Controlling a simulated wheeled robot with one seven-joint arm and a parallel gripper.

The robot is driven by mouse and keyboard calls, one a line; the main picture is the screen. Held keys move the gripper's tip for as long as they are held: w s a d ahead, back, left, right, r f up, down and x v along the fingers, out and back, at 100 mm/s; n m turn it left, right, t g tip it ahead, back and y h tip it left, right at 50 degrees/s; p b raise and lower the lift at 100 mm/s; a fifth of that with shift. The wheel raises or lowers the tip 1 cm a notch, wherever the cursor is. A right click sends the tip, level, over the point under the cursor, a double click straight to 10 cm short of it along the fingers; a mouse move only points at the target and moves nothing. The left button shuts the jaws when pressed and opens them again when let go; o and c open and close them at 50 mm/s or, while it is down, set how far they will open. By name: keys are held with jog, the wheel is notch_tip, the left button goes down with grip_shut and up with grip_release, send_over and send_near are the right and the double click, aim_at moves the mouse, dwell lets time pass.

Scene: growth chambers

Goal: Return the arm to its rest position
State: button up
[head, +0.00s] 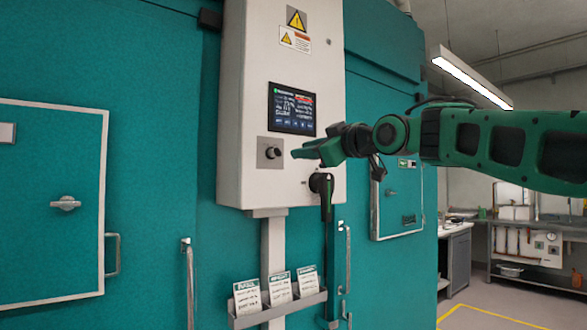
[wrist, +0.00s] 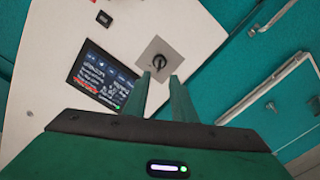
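My gripper (head: 296,153) is at the end of my green arm (head: 480,140), which reaches in from the right in the head view. Its fingertips point left at a black rotary knob (head: 270,152) on a grey plate on the white control cabinet. In the wrist view the two green fingers of my gripper (wrist: 160,80) stand apart with nothing between them. The knob (wrist: 159,61) shows just beyond the tips there, and the fingers appear clear of it. How wide the space to it is, I cannot tell exactly.
The white control cabinet (head: 235,120) carries a screen (head: 292,108) and a black handle-like device (head: 322,190) below my gripper. A card rack (head: 278,310) hangs lower. Teal chamber doors (head: 50,200) with handles flank it. A bench (head: 540,262) stands at the far right.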

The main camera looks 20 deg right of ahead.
jog(key=s+d+f+m+g+h, duration=0.2)
jog(key=s+d+f+m+g, duration=0.15)
jog(key=f, duration=0.65)
jog(key=s+d+f+m+g+h, duration=0.25)
jog(key=d+f, duration=0.25)
jog(key=f, duration=0.5)
jog(key=s+d+f+m+g+h, duration=0.2)
jog(key=s+d+f+m, duration=0.15)
jog(key=f, duration=0.75)
jog(key=s+d+f+m+g, duration=0.1)
jog(key=s+f+m+g, duration=0.2)
jog(key=s+f, duration=0.8)
jog(key=s+f+m+g+y, duration=0.1)
jog(key=s+f+m+g, duration=0.2)
jog(key=s+f+g, duration=0.3)
jog(key=s+f, duration=0.5)
jog(key=s, duration=0.7)
jog(key=shift+s+d+f+m, duration=0.2)
jog(key=shift+d+m, duration=0.15)
jog(key=shift+w+f, duration=0.25)
jog(key=shift+w, duration=0.4)
